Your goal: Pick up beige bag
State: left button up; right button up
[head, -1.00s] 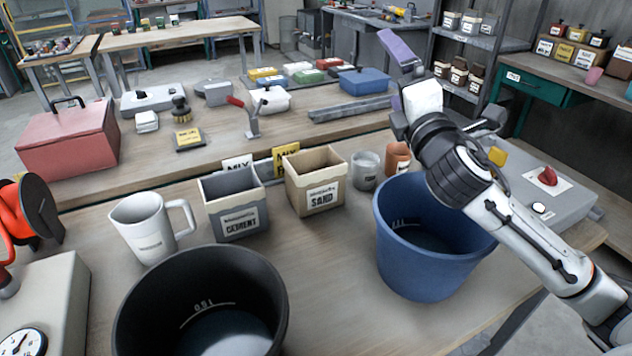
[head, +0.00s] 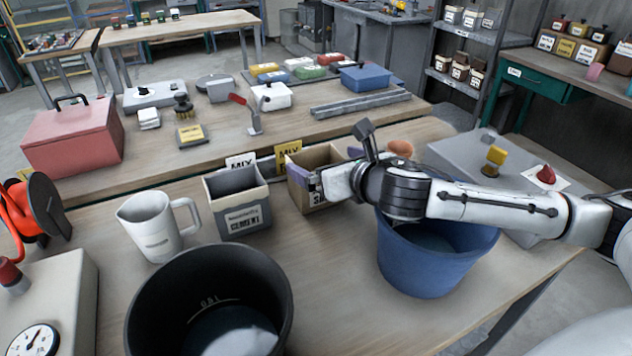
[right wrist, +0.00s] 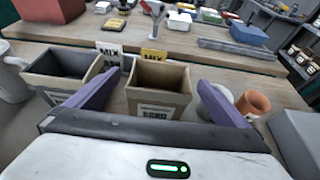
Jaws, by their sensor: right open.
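The beige bag (head: 322,157), an open-topped box shape labelled SAND, stands upright on the near table. My right gripper (head: 326,166) is at it, open, and its wrist hides part of the bag's front and right side. In the right wrist view the bag (right wrist: 157,75) shows between the two purple fingers (right wrist: 160,84), one to each side with gaps visible. I cannot tell whether either finger touches it. My left gripper is not in view.
A grey CEMENT container (head: 238,200) stands close to the bag's left, with a white jug (head: 150,230) beyond. A blue bucket (head: 430,265) is under my right forearm. A black bucket (head: 205,290) is in front. An orange cup (right wrist: 252,103) stands right of the bag.

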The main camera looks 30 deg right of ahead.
aim_at(310, 154)
jog(key=shift+x, duration=2.85)
jog(key=shift+d+f, duration=0.1)
jog(key=shift+f, duration=0.1)
jog(key=c, duration=1.6)
jog(key=shift+r, duration=0.1)
jog(key=shift+c, duration=1)
jog(key=shift+r, duration=0.15)
notch_tip(310, 154, up, 10)
